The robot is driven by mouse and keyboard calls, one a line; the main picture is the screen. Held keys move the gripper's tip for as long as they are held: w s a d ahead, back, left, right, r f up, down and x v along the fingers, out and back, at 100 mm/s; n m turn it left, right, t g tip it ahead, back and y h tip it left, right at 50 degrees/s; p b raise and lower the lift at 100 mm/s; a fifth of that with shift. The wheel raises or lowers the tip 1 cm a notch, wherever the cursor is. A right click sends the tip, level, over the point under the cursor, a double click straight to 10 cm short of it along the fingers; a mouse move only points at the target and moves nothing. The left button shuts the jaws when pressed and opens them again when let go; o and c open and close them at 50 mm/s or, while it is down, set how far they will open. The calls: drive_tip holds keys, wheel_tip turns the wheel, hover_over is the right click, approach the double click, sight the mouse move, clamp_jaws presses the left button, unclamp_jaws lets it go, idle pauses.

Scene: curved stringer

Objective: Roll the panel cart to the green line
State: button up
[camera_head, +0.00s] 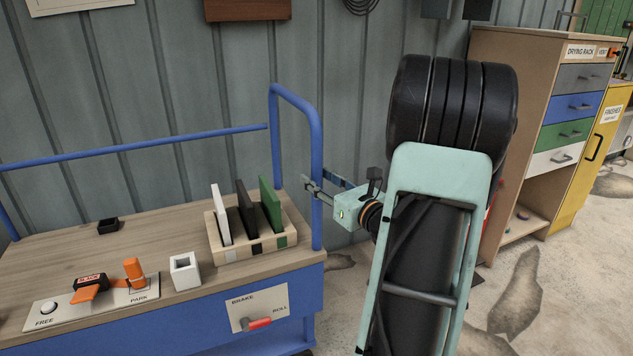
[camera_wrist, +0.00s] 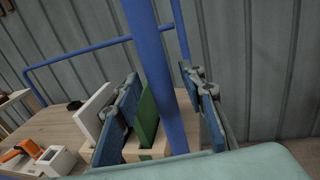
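The panel cart has a wooden deck (camera_head: 150,235), a blue frame and a blue rail with an upright post (camera_head: 317,150) at its right end. A rack (camera_head: 255,248) on the deck holds a white, a black and a green panel (camera_head: 271,205). The brake plate (camera_head: 258,306) on the cart's side has a red-gripped lever (camera_head: 259,323) pointing towards ROLL. My gripper (camera_head: 312,188) is at the right post. In the wrist view the post (camera_wrist: 160,75) stands between its open fingers, with a gap visible on the left. No green line is in view.
A drying rack cabinet (camera_head: 490,100) and a yellow cabinet (camera_head: 598,150) stand at the right. A corrugated wall (camera_head: 150,100) runs behind the cart. The deck carries a FREE/PARK panel (camera_head: 95,300) with an orange lever (camera_head: 134,270). Stained floor (camera_head: 570,270) is open at lower right.

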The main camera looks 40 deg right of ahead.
drive_tip(key=shift+w, duration=0.65)
clamp_jaws()
